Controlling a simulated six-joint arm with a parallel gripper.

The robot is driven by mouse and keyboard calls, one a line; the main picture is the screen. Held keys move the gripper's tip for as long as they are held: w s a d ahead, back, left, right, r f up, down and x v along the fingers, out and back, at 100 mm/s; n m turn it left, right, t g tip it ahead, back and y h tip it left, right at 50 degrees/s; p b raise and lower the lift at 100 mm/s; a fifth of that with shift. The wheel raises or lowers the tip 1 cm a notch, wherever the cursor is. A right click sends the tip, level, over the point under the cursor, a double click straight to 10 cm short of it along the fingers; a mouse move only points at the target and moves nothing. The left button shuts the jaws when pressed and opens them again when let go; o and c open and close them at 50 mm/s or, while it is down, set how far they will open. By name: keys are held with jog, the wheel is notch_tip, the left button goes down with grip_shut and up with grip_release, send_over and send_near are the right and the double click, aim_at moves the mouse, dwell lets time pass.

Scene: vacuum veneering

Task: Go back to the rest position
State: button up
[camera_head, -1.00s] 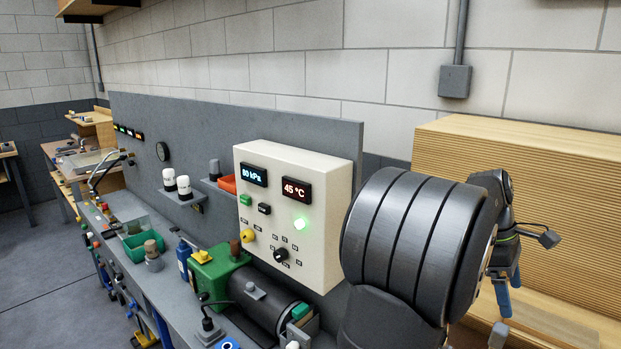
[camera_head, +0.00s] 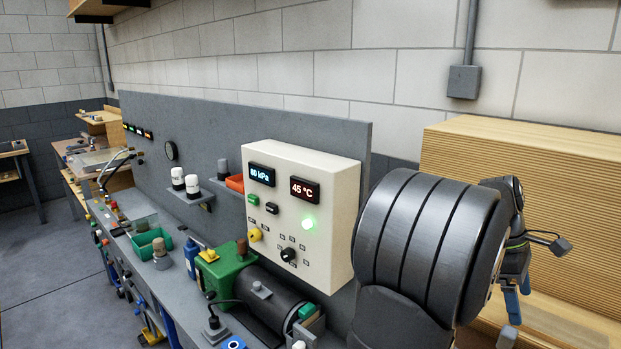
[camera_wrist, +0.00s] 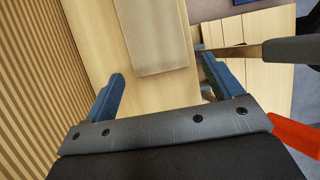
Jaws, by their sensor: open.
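My gripper (camera_head: 517,287) is at the right of the head view, beside the stacked wood sheets, with its blue fingers pointing down. In the wrist view my gripper (camera_wrist: 160,88) has its two blue fingers wide apart, with nothing held between them. Beyond the fingers lie a pale wood board (camera_wrist: 95,35) and a brown-grey panel (camera_wrist: 152,38). The large dark cylinder-shaped part in front of the gripper in the head view is my own arm, and it hides part of the bench's right end.
A cream control box (camera_head: 335,215) reading 80 kPa and 45 °C stands left of my arm. A green and black pump (camera_head: 262,292) sits on the bench below it. The wood stack (camera_head: 470,150) is behind my gripper. A red-orange object (camera_wrist: 295,135) shows at the wrist view's right.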

jog(key=shift+x, duration=1.05)
jog(key=r, duration=0.5)
jog(key=shift+s, duration=0.2)
jog(key=s+d+r, duration=0.1)
jog(key=s+r, duration=0.6)
jog(key=s, duration=0.4)
jog(key=s+a+f+m, duration=0.1)
jog(key=s+a+f, duration=0.15)
jog(key=a, duration=0.55)
jog(key=s+a+f, duration=0.2)
jog(key=a+f, duration=0.2)
jog(key=a, duration=0.4)
jog(key=w+a+f+n, duration=0.1)
jog(key=a+f, duration=1.3)
jog(key=a, duration=0.2)
jog(key=shift+w+a, duration=0.1)
jog(key=shift+w, duration=0.05)
